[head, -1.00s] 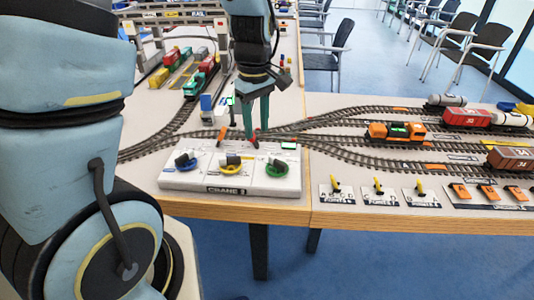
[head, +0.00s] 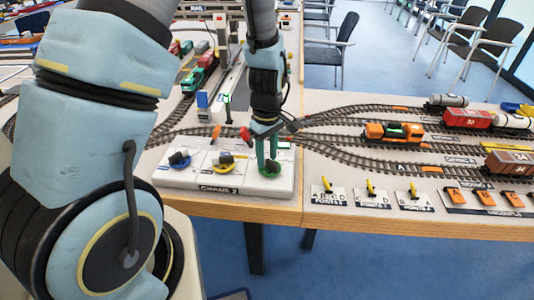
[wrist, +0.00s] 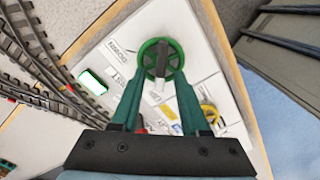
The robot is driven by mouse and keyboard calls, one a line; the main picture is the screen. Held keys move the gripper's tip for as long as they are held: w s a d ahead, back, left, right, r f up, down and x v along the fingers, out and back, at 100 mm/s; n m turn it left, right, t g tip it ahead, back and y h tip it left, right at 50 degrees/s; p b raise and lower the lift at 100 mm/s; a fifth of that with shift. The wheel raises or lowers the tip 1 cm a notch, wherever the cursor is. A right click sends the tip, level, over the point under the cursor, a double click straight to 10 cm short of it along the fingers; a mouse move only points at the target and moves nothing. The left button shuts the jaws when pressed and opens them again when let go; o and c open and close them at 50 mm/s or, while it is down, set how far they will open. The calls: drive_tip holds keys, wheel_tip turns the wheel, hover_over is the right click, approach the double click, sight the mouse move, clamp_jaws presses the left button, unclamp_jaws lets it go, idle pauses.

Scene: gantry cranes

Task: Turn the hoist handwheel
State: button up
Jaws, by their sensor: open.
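A white crane control box (head: 205,186) carries three handwheels with dark knobs: blue (head: 177,160), yellow (head: 224,163) and green (head: 270,171). My gripper (head: 268,160) points down at the green handwheel at the box's right end and partly covers it. In the wrist view my gripper (wrist: 160,80) is open, its green fingertips at the near rim of the green handwheel (wrist: 175,56), one toward each side. Whether they touch it I cannot tell. The yellow handwheel (wrist: 210,113) shows to the right of the fingers. The labels are too small to read surely.
A red-tipped lever (head: 245,133) and an orange one (head: 215,133) stand behind the box. Model tracks with an orange locomotive (head: 394,131) and wagons lie to the right. Several yellow point levers (head: 370,188) stand near the table's front edge.

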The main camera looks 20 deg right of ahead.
clamp_jaws()
idle(0.4)
